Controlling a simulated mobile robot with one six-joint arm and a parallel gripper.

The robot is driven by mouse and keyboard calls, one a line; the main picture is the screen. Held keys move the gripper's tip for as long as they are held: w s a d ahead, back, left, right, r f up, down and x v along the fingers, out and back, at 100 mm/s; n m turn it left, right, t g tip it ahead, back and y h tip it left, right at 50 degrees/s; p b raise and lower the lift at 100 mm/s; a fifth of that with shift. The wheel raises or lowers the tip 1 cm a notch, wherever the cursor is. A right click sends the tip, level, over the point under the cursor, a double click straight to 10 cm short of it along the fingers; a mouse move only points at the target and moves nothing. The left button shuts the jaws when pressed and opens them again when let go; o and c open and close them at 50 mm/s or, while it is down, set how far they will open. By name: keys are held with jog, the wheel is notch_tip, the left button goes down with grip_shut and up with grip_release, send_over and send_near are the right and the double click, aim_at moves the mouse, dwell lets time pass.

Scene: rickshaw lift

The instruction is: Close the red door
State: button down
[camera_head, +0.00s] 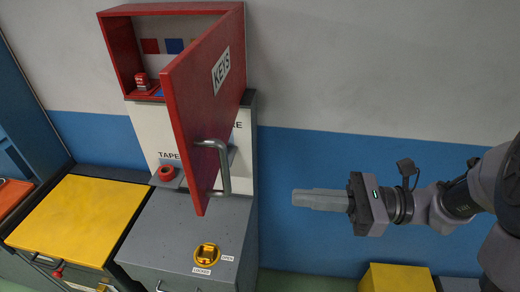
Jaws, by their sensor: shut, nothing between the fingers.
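The red door (207,88) carries a white KEYS label and a grey bar handle (223,168). It stands wide open, swung out from the right side of a red wall cabinet (122,52). Inside the cabinet are coloured squares on the back and a small red object (142,82) on its floor. My gripper (296,198) is shut and empty. It points left, to the right of the door and its handle, and appears apart from them; the depth gap is hard to tell.
A yellow-topped cabinet (75,215) stands left. A yellow box (398,278) is low at right. The wall right of the door is bare.

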aim_at(229, 194)
jog(key=a, duration=1.4)
jog(key=shift+w+a+f+b, duration=0.15)
jog(key=shift+a+f+b, duration=0.05)
jog(key=shift+a+b, duration=0.1)
